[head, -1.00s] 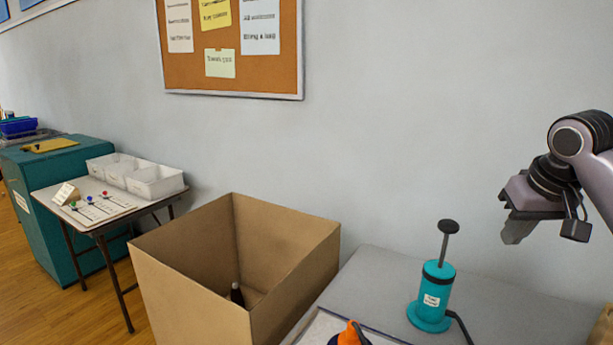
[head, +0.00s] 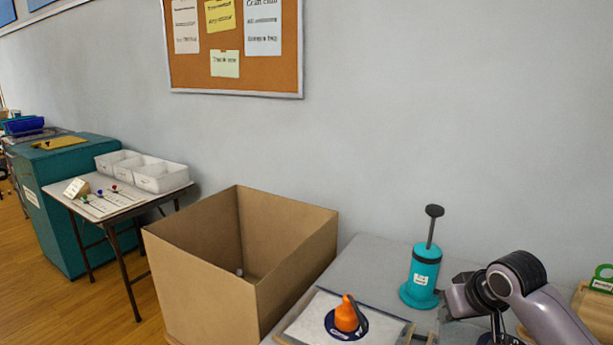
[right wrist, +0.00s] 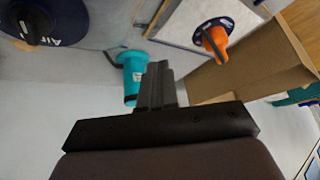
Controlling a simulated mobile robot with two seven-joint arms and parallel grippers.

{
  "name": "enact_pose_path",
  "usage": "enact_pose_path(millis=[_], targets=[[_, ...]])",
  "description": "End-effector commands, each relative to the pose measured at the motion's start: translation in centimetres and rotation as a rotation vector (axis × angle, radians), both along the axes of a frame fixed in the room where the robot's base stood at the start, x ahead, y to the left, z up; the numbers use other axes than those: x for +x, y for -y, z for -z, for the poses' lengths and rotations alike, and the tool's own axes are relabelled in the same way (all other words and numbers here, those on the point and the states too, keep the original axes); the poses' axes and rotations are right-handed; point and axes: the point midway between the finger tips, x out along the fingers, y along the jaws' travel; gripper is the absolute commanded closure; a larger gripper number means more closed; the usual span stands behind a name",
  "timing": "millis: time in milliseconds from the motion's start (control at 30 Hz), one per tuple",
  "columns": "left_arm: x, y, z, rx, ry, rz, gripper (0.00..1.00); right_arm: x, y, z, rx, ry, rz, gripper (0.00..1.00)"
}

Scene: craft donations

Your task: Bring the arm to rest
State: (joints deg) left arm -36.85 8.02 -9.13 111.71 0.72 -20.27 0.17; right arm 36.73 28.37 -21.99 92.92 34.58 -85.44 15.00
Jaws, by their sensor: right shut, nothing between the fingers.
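My right gripper (head: 496,328) is low over the right part of the grey table (head: 375,262), to the right of the teal pump (head: 424,275); its fingertips are hard to make out there. In the right wrist view its fingers (right wrist: 157,86) are together with nothing between them. The pump, upright with a black plunger, shows beyond them (right wrist: 132,72), apart from them as far as I can tell. My left gripper is in neither view.
An orange nozzle (head: 346,315) sits on a dark blue disc on a pale board. An open cardboard box (head: 205,295) stands left of the table. A round "AIR" disc (right wrist: 62,24) shows in the wrist view. Farther left, a small table (head: 130,207) holds white bins (head: 160,178).

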Motion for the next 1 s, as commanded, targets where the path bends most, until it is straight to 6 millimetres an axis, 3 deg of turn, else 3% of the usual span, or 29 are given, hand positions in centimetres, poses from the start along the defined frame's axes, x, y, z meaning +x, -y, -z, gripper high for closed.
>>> enact_pose_path(millis=[33,100,367,500,800,1000], targets=[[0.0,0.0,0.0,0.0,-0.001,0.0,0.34,-0.8,-0.9,2.3,0.013,0.008,-0.014,1.0],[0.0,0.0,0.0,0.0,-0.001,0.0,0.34,-1.6,-1.9,4.7,0.025,0.032,-0.031,1.0],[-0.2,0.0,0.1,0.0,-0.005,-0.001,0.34,-5.8,-4.6,11.8,0.065,0.118,-0.065,1.0],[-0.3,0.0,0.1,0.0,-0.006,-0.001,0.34,-9.2,-5.8,15.2,0.081,0.17,-0.072,1.0],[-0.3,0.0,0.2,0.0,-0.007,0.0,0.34,-18.0,-7.1,20.0,0.079,0.283,-0.063,1.0],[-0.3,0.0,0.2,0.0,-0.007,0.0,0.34,-23.7,-7.1,21.2,0.047,0.348,-0.056,1.0]])
